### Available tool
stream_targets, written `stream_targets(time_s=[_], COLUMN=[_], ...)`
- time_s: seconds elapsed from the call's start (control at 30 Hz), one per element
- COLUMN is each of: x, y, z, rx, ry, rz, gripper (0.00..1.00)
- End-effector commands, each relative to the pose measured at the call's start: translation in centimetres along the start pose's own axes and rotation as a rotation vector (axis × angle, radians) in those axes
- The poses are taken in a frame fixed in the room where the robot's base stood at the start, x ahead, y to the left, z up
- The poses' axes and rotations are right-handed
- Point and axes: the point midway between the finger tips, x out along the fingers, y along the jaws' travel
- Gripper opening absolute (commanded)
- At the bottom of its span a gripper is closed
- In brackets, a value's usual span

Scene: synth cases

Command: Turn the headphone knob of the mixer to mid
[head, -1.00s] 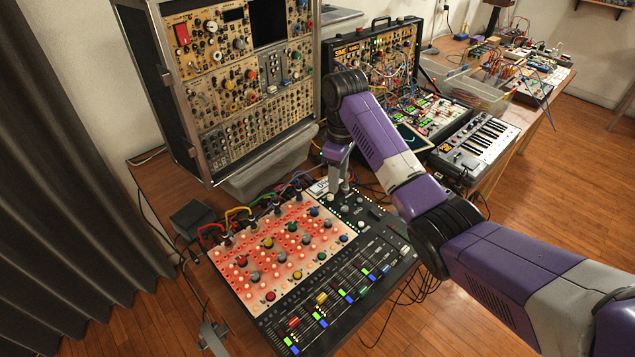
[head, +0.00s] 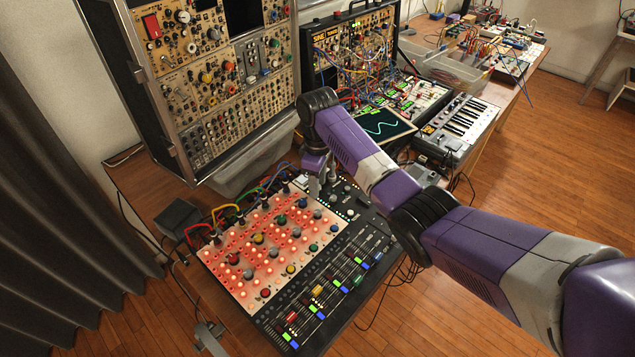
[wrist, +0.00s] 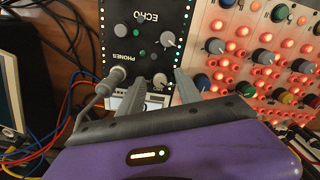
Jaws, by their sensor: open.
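The mixer (head: 362,262) lies on the table, with a lit red panel of knobs and a row of faders. In the wrist view its black strip (wrist: 120,32) carries the words ECHO and PHONES. A grey knob (wrist: 159,79), which looks like the headphone knob, sits near the PHONES label. My gripper (wrist: 160,75) is open, with one finger on each side of this knob. I cannot tell whether either finger touches it. In the head view my gripper (head: 322,186) is over the mixer's far part, and the arm hides some of that area.
A plug with a grey cable (wrist: 105,88) stands close beside the left finger. Coloured patch cables (head: 228,210) run along the mixer's back edge. A small scope screen (head: 385,125) and a keyboard (head: 455,128) stand behind the arm.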

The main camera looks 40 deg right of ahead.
Motion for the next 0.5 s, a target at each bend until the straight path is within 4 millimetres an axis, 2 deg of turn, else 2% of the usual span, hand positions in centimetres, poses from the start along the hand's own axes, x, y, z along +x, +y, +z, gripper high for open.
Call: stream_targets(time_s=[0.17,0.4,0.5], x=[0.03,0.02,0.01], y=[-0.01,-0.02,-0.03], z=[0.01,0.00,0.00], rx=[0.000,0.000,0.000], ry=[0.000,0.000,0.000], rz=[0.000,0.000,0.000], gripper=[0.41,0.00,0.00])
